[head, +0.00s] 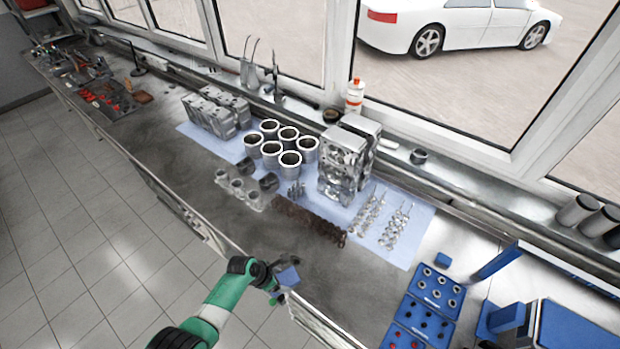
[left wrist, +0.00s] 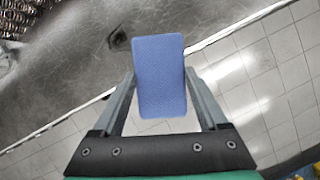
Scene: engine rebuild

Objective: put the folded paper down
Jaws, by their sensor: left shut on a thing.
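The folded paper (left wrist: 160,78) is a blue, textured rectangle. My left gripper (left wrist: 160,98) is shut on it, with one finger along each side. In the head view the blue paper (head: 288,276) shows at the tip of my left gripper (head: 278,280). The gripper is by the front edge of the workbench, and the floor shows beneath part of it in the left wrist view. I cannot tell how high the paper is above the bench. My right gripper is not in view.
The grey bench top (head: 340,275) is bare near the gripper. Blue trays (head: 436,290) stand at the right. A small blue block (head: 442,260) lies near them.

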